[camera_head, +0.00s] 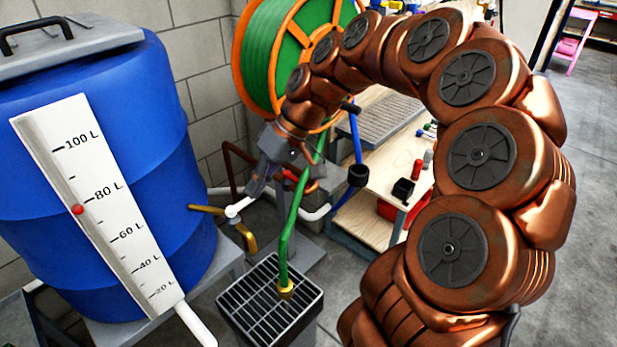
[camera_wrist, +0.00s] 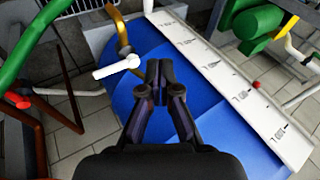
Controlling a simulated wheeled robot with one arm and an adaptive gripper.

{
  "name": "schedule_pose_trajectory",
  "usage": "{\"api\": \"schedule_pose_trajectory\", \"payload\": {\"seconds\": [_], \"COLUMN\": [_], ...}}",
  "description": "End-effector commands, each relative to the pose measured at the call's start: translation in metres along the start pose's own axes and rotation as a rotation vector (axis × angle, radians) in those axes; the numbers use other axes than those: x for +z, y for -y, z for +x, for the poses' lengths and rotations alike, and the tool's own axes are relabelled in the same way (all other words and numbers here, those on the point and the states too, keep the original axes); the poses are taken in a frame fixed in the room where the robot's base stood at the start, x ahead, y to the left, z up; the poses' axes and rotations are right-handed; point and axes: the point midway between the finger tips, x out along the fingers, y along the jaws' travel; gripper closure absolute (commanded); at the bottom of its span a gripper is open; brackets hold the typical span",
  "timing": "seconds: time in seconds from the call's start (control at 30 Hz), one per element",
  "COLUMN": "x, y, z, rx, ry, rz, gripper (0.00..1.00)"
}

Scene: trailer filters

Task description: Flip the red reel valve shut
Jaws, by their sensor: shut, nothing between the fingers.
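My gripper (camera_head: 252,192) is shut and empty, beside the blue barrel; it also shows shut in the wrist view (camera_wrist: 160,68). A white lever (camera_head: 233,210) on a brass tap (camera_head: 248,240) is close to the fingertips. In the wrist view the white lever (camera_wrist: 117,67) lies just left of the fingers, apart from them. A small red-tipped part (camera_wrist: 22,104) shows at the left edge of the wrist view, beside the green hose and dark red pipe; it may be the red reel valve. I cannot tell whether it is open or shut. My arm hides part of the reel area in the head view.
The blue barrel (camera_head: 150,200) with a white litre gauge (camera_head: 95,185) stands at left. A green hose reel (camera_head: 270,60) with an orange rim is behind my arm. Its green hose (camera_head: 290,225) hangs over a black floor grate (camera_head: 255,310). A wooden bench (camera_head: 385,165) stands at right.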

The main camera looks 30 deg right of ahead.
Motion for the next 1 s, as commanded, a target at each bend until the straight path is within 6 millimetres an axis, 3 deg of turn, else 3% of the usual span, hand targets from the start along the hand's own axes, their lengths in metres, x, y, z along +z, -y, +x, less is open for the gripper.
{"api": "schedule_pose_trajectory", "payload": {"seconds": [0.03,0.1,0.2,0.4,0.5,0.7,1.0], "x": [-0.013,-0.027,-0.037,-0.025,-0.012,0.001,0.001], "y": [-0.026,-0.058,-0.111,-0.214,-0.249,-0.278,-0.279], "z": [-0.008,-0.023,-0.045,-0.081,-0.094,-0.101,-0.102], "rx": [-0.022,-0.044,-0.057,-0.033,-0.010,0.010,0.012], "ry": [-0.060,-0.140,-0.255,-0.441,-0.500,-0.544,-0.546], "rz": [0.009,0.011,0.023,0.074,0.095,0.114,0.113], "gripper": [1.00,1.00,1.00,1.00,1.00,1.00,1.00]}}
